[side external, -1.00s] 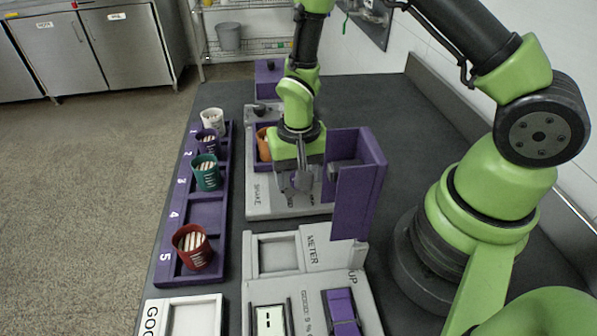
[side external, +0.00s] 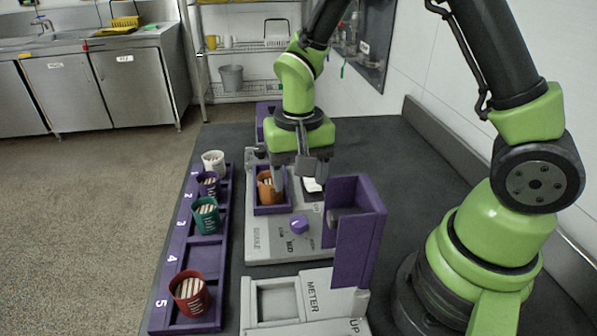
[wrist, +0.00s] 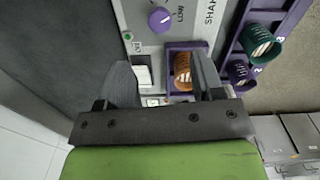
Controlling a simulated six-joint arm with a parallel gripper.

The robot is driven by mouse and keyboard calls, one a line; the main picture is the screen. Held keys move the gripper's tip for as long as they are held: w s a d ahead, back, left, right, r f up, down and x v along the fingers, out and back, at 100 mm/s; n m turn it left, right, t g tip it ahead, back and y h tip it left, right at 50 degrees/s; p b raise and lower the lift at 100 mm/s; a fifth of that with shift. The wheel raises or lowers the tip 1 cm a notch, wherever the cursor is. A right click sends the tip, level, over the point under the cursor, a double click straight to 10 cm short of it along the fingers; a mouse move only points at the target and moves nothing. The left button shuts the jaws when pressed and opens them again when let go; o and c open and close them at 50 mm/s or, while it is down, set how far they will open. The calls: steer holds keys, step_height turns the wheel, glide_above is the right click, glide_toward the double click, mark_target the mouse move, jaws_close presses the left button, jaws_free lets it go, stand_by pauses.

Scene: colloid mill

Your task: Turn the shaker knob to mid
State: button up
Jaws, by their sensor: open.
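The shaker (side external: 262,243) is a light grey unit on the dark bench. Its round purple knob (side external: 299,224) sits on the front panel, with MID lettered beside it. The knob also shows at the top of the wrist view (wrist: 160,19), near the word LOW. A pale pointer line is on it, but I cannot tell exactly which mark it points at. My gripper (side external: 298,183) is open and empty, above the shaker and behind the knob, apart from it. In the wrist view its spread fingers (wrist: 163,66) frame a white switch and an orange cup.
The orange cup (side external: 266,188) stands in the shaker's purple tray, close to my left finger. An upright purple panel (side external: 360,225) stands right of the knob. A purple numbered rack (side external: 172,272) with several cups runs along the left. The meter (side external: 318,292) is in front.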

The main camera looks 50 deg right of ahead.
mark_target(298, 220)
steer(key=shift+r, duration=0.1)
step_height(298, 220, down, 10)
steer(key=m, duration=0.4)
steer(key=shift+m, duration=0.3)
steer(key=shift+c, duration=0.2)
